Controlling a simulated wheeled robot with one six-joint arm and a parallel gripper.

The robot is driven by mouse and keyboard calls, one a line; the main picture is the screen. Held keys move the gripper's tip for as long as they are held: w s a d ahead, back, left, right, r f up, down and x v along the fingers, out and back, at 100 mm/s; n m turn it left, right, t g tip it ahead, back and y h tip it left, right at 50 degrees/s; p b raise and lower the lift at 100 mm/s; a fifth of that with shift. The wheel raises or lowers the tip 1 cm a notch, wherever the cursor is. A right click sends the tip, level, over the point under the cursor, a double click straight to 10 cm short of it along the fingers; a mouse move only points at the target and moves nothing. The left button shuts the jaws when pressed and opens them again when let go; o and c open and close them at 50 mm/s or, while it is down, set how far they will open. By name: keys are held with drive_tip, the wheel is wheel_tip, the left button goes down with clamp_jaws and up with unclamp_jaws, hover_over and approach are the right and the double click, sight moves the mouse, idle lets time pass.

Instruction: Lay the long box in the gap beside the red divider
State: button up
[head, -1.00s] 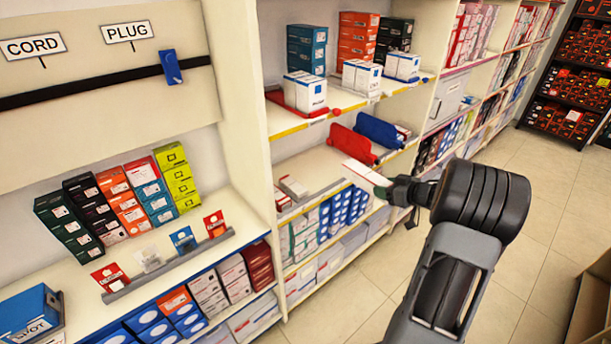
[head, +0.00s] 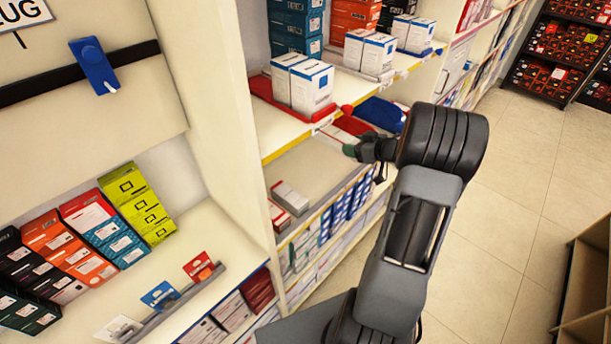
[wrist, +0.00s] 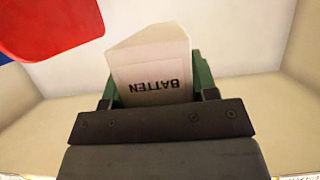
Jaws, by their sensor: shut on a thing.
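The long box (wrist: 150,65), pale and marked BATTEN, is between the green-padded fingers of my gripper (wrist: 155,85) in the wrist view. In the head view my gripper (head: 353,150) reaches into the middle shelf bay, and the box (head: 336,138) points inward, partly hidden by the shelf above. The red divider (wrist: 50,25) shows at the upper left of the wrist view, apart from the box in the picture. A blue divider (head: 380,113) stands farther along.
Small flat boxes (head: 290,197) lie at the near left of the middle shelf (head: 318,170), with bare board beyond them. The upper shelf (head: 272,140) with white cartons (head: 312,85) hangs over this bay. Packed cartons fill the shelf below.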

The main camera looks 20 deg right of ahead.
drive_tip(key=a+f, duration=0.3)
drive_tip(key=a, duration=0.4)
drive_tip(key=b, duration=0.1)
hover_over(316, 191)
drive_tip(key=f, duration=0.5)
drive_tip(key=shift+d+f, duration=0.3)
drive_tip(key=shift+w+a+f, duration=0.1)
drive_tip(key=shift+a+f, duration=0.05)
drive_tip(key=shift+f, duration=0.75)
drive_tip(key=shift+a+f, duration=0.15)
drive_tip(key=shift+f, duration=0.75)
drive_tip(key=shift+b, duration=0.3)
drive_tip(key=shift+f, duration=0.2)
drive_tip(key=o, duration=1)
